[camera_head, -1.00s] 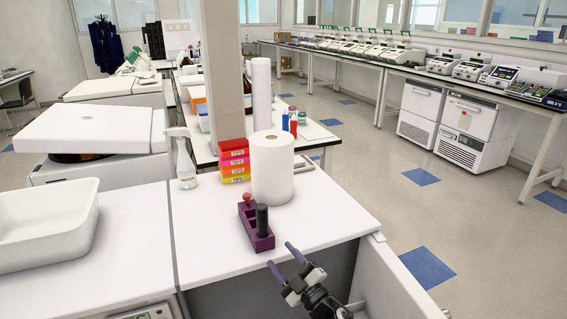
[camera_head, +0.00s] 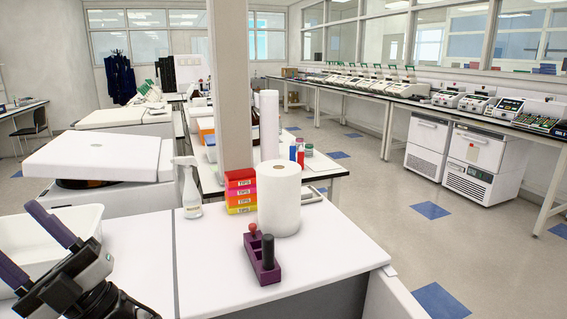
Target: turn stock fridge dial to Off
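Two white under-bench units stand beneath the right-hand bench, across the floor. Either may be the stock fridge; I cannot tell which. I cannot make out a dial on them at this distance. My gripper (camera_head: 22,240) is at the lower left, close to the camera. Its two purple fingers are spread apart with nothing between them. It hangs in front of the white tray and is far from both units.
The near bench (camera_head: 330,235) holds a purple rack (camera_head: 262,262), a paper roll (camera_head: 278,198), stacked tip boxes (camera_head: 240,190), a spray bottle (camera_head: 189,188) and a white tray (camera_head: 80,222). Thermal cyclers line the right bench (camera_head: 400,94). Open floor (camera_head: 385,205) lies between the benches.

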